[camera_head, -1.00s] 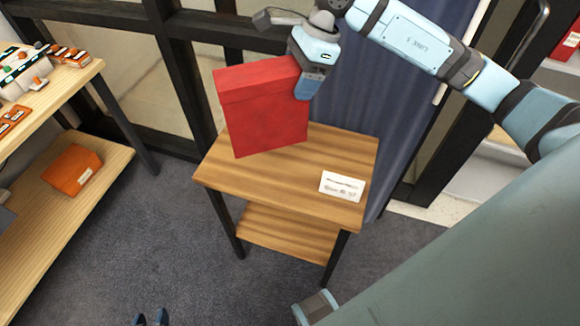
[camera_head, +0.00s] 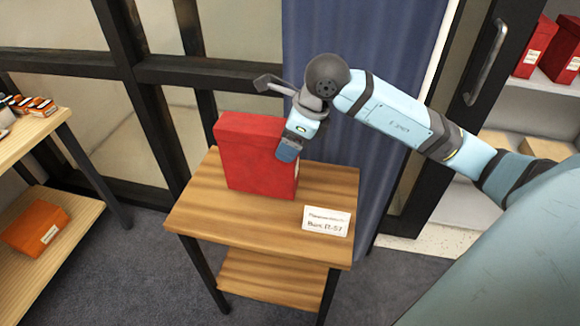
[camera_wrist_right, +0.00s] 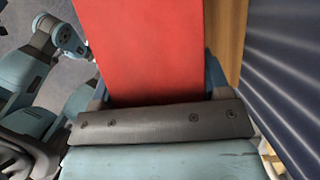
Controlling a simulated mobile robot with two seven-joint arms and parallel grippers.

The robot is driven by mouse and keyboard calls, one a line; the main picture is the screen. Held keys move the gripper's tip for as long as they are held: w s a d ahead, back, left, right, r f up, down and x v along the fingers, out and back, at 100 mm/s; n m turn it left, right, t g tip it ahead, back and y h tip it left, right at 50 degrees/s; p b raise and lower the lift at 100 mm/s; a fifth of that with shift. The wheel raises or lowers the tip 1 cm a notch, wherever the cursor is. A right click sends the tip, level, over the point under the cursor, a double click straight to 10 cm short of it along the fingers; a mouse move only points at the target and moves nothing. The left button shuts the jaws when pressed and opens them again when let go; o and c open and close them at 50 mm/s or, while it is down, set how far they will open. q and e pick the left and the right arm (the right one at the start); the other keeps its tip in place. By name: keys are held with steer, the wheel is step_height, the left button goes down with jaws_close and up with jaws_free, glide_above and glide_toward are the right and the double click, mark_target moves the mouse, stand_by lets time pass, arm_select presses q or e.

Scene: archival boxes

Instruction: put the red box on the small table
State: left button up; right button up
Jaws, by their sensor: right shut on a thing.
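The red box (camera_head: 250,160) stands upright at the back left of the small wooden table (camera_head: 235,228) in the head view. Its base appears to be on or just over the tabletop; I cannot tell for sure whether it touches. My right gripper (camera_head: 289,150) is shut on the right end of the box. In the right wrist view the red box (camera_wrist_right: 152,50) fills the space between the fingers of my right gripper (camera_wrist_right: 158,98). My left gripper is not in view in the head view.
A white label card (camera_head: 326,221) lies at the table's front right. A wooden shelf (camera_head: 60,225) with an orange box (camera_head: 35,228) stands at the left. A blue curtain (camera_head: 340,120) hangs behind the table. More red boxes (camera_head: 562,48) sit on a shelf at the right.

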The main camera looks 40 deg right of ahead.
steer(key=shift+f, duration=3.55)
steer(key=shift+f+b, duration=0.1)
steer(key=shift+b, duration=0.3)
steer(key=o, duration=1.6)
steer(key=shift+c, duration=0.2)
steer(key=shift+r, duration=0.25)
steer(key=p+v, duration=0.1)
steer(key=v, duration=1)
steer(key=shift+s+d+r, duration=0.15)
steer(key=shift+d+r, duration=0.05)
steer(key=shift+r, duration=0.1)
